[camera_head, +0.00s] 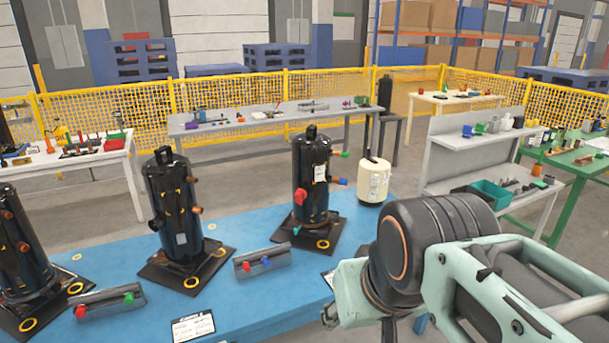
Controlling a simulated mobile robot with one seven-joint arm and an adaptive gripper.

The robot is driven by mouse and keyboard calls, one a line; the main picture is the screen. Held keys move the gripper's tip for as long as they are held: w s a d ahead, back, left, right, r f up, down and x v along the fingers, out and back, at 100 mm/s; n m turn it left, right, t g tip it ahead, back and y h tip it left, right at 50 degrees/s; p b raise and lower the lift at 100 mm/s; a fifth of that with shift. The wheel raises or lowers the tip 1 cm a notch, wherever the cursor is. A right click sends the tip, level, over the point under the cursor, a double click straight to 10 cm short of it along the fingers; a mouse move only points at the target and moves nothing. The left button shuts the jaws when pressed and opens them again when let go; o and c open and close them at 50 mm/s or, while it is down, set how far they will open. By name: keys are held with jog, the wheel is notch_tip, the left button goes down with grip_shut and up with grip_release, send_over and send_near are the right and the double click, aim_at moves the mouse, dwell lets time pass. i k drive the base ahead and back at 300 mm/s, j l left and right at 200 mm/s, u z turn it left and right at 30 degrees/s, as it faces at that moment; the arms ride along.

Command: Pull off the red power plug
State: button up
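A red plug (300,196) sits on the left side of the black compressor (317,178) on the right of the blue pallet table. The compressor stands upright on a dark base plate and also bears a green plug (345,154) and a blue plug (342,181) on its right side. My arm fills the lower right of the view, to the right of this compressor and apart from the red plug. A teal and dark part at the arm's near end runs toward the bottom edge. My gripper's fingertips cannot be made out.
The blue table (115,262) also bears a middle compressor (172,205) and a left compressor (22,245). Grey holders with red and blue (262,263) and red and green (105,304) pieces lie in front. A cream canister (373,182) stands right of the right compressor.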

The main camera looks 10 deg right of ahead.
aim_at(301, 194)
jog(key=i+l, duration=0.15)
jog(key=l, duration=0.25)
jog(key=i+l, duration=0.2)
jog(key=l, duration=0.2)
jog(key=i+l, duration=0.15)
jog(key=l, duration=0.25)
jog(key=i+l, duration=0.2)
jog(key=l, duration=0.2)
jog(key=i+l, duration=0.15)
jog(key=l, duration=0.25)
